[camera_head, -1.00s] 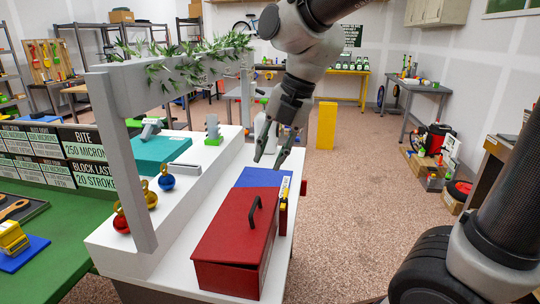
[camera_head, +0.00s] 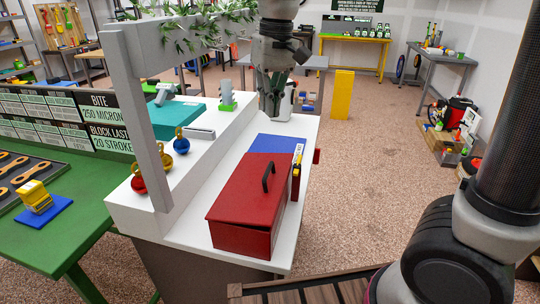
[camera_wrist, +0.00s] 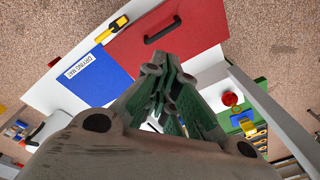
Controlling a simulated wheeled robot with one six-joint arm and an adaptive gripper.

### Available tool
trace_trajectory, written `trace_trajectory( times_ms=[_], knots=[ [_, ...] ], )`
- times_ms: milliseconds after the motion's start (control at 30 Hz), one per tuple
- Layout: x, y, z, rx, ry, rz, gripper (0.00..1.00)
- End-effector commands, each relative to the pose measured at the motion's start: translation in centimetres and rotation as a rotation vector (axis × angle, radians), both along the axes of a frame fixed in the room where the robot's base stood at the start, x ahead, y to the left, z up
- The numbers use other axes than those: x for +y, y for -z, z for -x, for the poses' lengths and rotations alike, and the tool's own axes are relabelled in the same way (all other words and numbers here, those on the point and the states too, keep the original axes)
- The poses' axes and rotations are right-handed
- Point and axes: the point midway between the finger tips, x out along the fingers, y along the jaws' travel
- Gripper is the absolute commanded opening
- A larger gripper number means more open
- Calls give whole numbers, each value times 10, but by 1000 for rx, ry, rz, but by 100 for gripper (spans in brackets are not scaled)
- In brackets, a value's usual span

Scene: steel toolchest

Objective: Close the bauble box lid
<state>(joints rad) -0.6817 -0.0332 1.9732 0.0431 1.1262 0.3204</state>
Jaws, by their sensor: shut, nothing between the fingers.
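The red bauble box (camera_head: 249,205) sits on the white tabletop with its black-handled lid (camera_head: 252,182) down over it. A thin dark gap line runs along the lid's front edge, so I cannot tell whether it is fully seated. In the wrist view the red lid (camera_wrist: 190,28) shows flat from above, partly behind my fingers. My gripper (camera_head: 271,108) is shut and empty, pointing down above the table behind the box, apart from it. In the wrist view my fingertips (camera_wrist: 168,62) come together near the lid's edge.
Red, yellow and blue baubles (camera_head: 166,158) sit on the white ledge at left. A grey post (camera_head: 143,130) with a garlanded beam rises beside them.

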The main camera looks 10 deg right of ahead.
Motion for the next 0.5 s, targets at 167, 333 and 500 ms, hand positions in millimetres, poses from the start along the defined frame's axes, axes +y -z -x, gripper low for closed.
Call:
trace_trajectory(
  times_ms=[167, 333, 500],
  knots=[
    [-6, -3, 1, 39, 468, 13, 0],
    [-7, -3, 3, 58, 694, 13, 0],
    [-7, 8, 3, 62, 735, 13, 0]
  ],
)
